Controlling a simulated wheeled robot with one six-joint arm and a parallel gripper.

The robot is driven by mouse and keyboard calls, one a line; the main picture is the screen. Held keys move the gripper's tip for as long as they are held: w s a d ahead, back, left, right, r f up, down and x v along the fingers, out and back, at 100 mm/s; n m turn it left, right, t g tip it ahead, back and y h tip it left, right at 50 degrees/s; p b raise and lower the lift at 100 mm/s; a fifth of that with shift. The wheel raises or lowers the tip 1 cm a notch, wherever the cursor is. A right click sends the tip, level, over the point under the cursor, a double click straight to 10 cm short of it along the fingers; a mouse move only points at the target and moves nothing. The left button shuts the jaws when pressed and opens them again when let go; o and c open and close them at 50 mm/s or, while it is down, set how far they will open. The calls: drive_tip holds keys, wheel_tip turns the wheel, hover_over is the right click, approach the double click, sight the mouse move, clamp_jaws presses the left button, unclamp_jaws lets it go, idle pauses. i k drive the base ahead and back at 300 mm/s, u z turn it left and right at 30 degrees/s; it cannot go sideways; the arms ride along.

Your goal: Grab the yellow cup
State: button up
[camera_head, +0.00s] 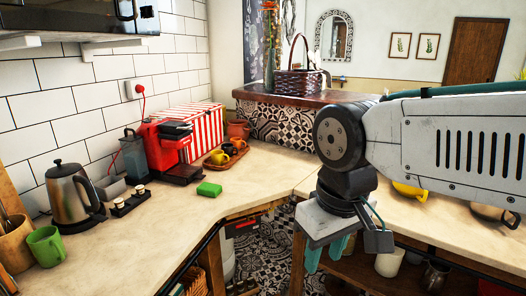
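A yellow cup (411,192) stands on the right counter, its upper part hidden behind my arm.
A metal bowl (488,214) is at right. White and dark cups sit on the shelf below.

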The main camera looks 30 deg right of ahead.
sight(218, 156)
drive_tip(key=z, duration=0.4)
drive_tip(key=i, duration=1.25)
drive_tip(key=u, duration=0.3)
